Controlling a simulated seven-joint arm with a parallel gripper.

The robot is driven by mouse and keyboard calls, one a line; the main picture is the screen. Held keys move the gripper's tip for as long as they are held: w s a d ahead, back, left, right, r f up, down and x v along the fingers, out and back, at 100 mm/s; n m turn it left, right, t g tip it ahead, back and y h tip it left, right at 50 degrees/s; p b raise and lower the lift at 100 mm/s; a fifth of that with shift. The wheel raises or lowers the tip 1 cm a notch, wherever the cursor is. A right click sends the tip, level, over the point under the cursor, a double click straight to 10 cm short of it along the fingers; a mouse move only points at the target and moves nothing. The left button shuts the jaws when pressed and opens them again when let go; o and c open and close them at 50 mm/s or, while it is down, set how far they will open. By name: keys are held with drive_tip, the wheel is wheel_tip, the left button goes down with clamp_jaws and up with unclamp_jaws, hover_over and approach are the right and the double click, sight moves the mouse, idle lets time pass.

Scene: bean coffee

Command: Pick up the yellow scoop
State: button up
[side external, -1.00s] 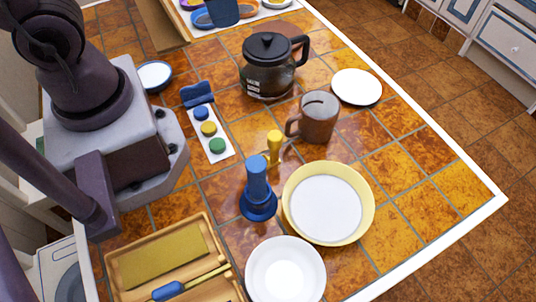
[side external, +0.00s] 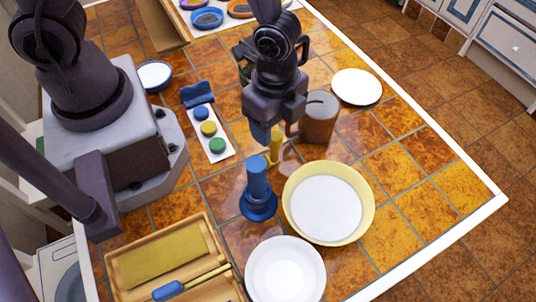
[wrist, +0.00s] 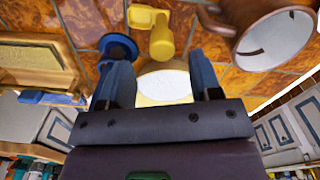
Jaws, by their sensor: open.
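The yellow scoop (side external: 276,147) stands on the tiled counter between the blue stand-like tool and the brown mug, partly hidden by my gripper in the side view. In the wrist view the scoop (wrist: 162,40) lies just beyond the fingertips, roughly centred between them. My gripper (side external: 264,132) hangs above and beside the scoop; a blue finger shows close to it. In the wrist view my gripper (wrist: 159,62) has its two blue fingers wide apart with nothing held between them. Contact with the scoop cannot be seen.
The blue tool (side external: 258,185) and yellow-rimmed bowl (side external: 366,203) stand close to the scoop. The brown mug (side external: 319,120) is just right of my gripper. A white bowl (side external: 286,279) and wooden tray (side external: 205,222) are in front.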

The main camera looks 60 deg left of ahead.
sight(275, 134)
drive_tip(key=shift+a+f, duration=0.1)
drive_tip(key=shift+f, duration=3.05)
drive_tip(key=shift+w, duration=0.1)
drive_tip(key=shift+c, duration=0.2)
drive_tip(key=c, duration=0.9)
